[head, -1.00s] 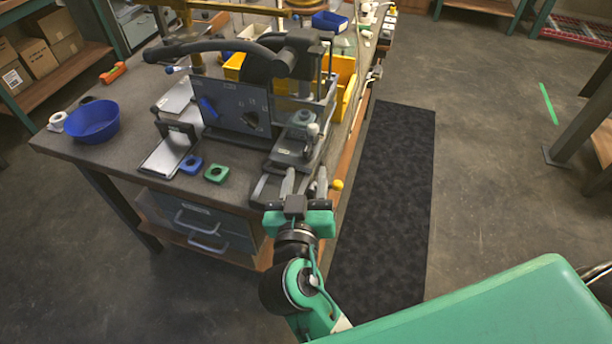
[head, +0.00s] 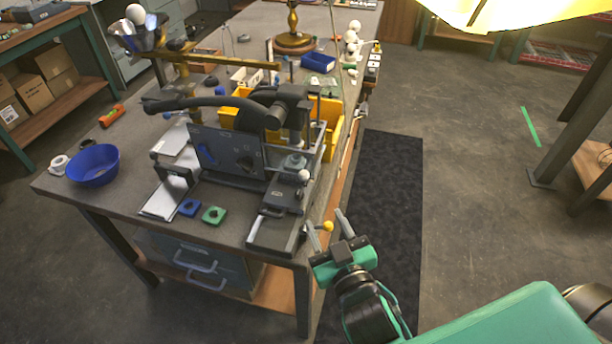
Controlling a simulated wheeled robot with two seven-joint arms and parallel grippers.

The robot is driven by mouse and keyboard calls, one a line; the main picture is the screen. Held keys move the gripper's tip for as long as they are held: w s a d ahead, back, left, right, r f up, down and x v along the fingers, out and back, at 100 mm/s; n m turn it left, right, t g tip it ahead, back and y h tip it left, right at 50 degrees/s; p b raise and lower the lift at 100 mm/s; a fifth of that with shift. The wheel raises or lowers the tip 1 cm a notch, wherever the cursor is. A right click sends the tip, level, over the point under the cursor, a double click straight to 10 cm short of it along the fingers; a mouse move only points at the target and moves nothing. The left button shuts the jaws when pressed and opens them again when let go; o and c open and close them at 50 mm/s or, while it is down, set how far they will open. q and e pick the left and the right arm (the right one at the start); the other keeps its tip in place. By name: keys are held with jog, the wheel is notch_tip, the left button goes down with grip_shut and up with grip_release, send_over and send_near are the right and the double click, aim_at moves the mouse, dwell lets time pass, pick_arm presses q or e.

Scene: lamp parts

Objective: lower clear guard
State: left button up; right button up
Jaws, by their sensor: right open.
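A dark bench press (head: 245,140) with a long black lever stands on the workbench. At its right side is a clear guard (head: 318,132), thin and see-through, so its exact edges and whether it is raised are hard to tell. My right gripper (head: 325,219) is open and empty, just off that edge. My left gripper is not in view.
The workbench (head: 95,210) also holds a blue bowl (head: 93,165), a blue block (head: 189,208), a green block (head: 213,215) and yellow bins (head: 330,145). A lamp base (head: 294,40) stands farther back. Floor over the dark mat (head: 385,190) is clear.

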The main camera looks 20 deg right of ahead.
aim_at(306, 179)
jog(key=w+p, duration=0.3)
jog(key=w, duration=0.9)
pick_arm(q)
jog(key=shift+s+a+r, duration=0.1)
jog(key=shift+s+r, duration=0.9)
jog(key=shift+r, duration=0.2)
pick_arm(e)
jog(key=shift+w, duration=0.6)
jog(key=shift+c, duration=0.4)
